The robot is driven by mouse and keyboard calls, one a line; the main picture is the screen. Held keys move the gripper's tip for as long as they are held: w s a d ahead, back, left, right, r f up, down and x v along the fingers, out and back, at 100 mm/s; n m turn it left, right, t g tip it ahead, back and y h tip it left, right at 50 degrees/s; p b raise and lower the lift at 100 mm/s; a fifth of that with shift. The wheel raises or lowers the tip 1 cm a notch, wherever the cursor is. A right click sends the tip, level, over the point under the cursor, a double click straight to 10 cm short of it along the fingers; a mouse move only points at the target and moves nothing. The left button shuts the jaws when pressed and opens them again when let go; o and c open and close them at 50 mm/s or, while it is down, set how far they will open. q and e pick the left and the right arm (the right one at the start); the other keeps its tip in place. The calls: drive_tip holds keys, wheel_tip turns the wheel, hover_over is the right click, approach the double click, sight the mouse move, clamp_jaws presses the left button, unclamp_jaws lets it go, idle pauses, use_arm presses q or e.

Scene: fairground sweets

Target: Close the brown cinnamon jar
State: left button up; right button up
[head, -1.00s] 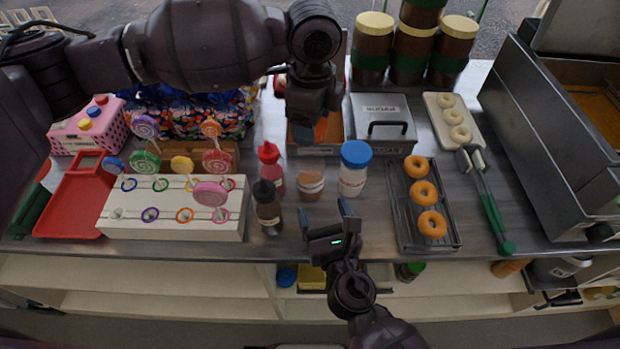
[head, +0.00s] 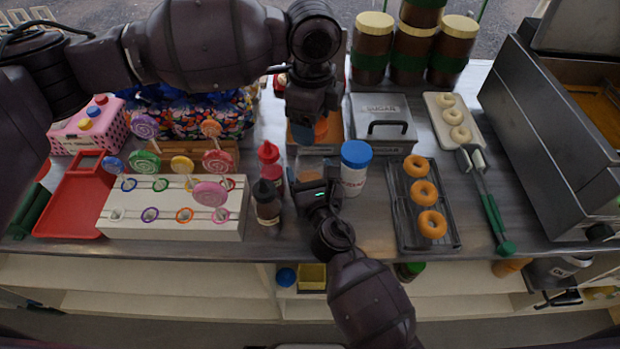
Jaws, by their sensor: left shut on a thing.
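The brown cinnamon jar (head: 309,170) stands on the steel counter between the red-capped bottle and the blue-lidded jar. Its upper part looks clear and no lid shows on it; its lower part is hidden by my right gripper. My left gripper (head: 309,132) hangs from above, behind the jar, and is shut on a small orange-brown thing (head: 321,127), which looks like a lid and is mostly hidden by the gripper. My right gripper (head: 318,187) is at the front of the jar. Its fingertips overlap the jar in the picture, and I cannot tell whether they touch it.
A red bottle (head: 269,165) and a dark bottle (head: 267,205) stand close on the left. A blue-lidded jar (head: 355,170) stands close on the right. Farther right is a rack (head: 397,200) of doughnuts. A sugar bin (head: 383,110) stands behind. The front counter strip is clear.

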sight(312, 156)
drive_tip(key=c, duration=1)
use_arm(q)
drive_tip(key=shift+f, duration=2.5)
drive_tip(key=shift+f, duration=0.1)
drive_tip(key=shift+f, duration=0.8)
drive_tip(key=shift+f, duration=0.55)
